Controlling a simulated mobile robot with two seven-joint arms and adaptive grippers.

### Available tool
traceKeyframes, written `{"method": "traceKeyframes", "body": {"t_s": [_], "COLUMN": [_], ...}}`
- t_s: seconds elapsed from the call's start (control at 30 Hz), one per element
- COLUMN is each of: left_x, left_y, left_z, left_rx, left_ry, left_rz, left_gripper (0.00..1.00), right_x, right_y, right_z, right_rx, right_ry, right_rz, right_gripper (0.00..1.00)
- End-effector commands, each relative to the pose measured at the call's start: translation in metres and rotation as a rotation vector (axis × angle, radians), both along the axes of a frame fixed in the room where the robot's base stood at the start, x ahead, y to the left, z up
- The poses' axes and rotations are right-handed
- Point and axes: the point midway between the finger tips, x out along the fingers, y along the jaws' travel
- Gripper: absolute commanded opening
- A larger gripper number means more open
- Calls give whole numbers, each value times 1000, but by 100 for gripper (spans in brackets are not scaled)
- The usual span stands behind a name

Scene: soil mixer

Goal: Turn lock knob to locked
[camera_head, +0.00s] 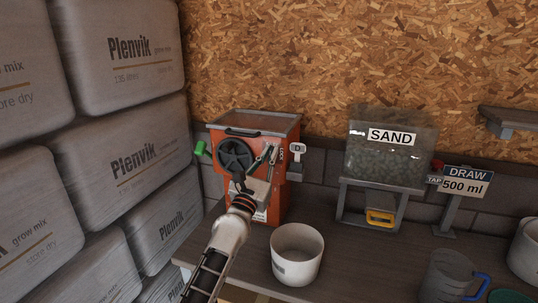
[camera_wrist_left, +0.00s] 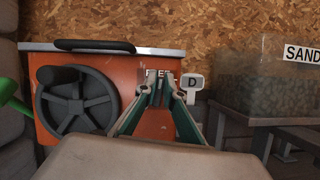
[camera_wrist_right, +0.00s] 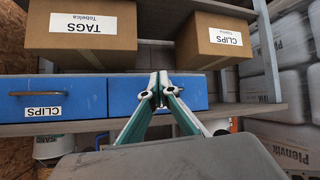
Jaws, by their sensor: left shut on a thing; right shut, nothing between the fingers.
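The orange soil mixer (camera_head: 285,126) stands on the bench, with a black handwheel (camera_head: 235,155) on its front and a dark handle bar along its lid. It also shows in the left wrist view (camera_wrist_left: 150,125). Partly covered lettering shows behind the fingertips. My right gripper (camera_wrist_right: 158,84) is shut and empty, away from the mixer.
A white bucket (camera_head: 297,254) stands in front of the mixer. The sand bin (camera_head: 385,158) on its stand and the DRAW 500 ml sign (camera_head: 466,182) are to the right. Stacked bags (camera_head: 140,150) wall the left. My right gripper faces blue drawers (camera_wrist_right: 70,98) and cardboard boxes (camera_wrist_right: 85,32).

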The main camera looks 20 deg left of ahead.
Motion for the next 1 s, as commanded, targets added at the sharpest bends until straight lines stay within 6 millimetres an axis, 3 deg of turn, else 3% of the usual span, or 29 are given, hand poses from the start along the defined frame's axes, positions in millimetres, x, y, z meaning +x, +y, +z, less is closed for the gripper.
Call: {"method": "traceKeyframes", "body": {"t_s": [0.57, 1.0], "left_x": [0, 0], "left_y": [-4, -7], "left_z": [2, 0], "left_rx": [533, 950], "left_ry": [-19, -32], "left_rz": [1, -1], "left_gripper": [0, 0], "right_x": [-3, 6], "right_y": [4, 4], "right_z": [19, 67], "right_rx": [14, 14], "right_ry": [5, -21], "right_rz": [-1, -1], "right_gripper": [0, 0]}}
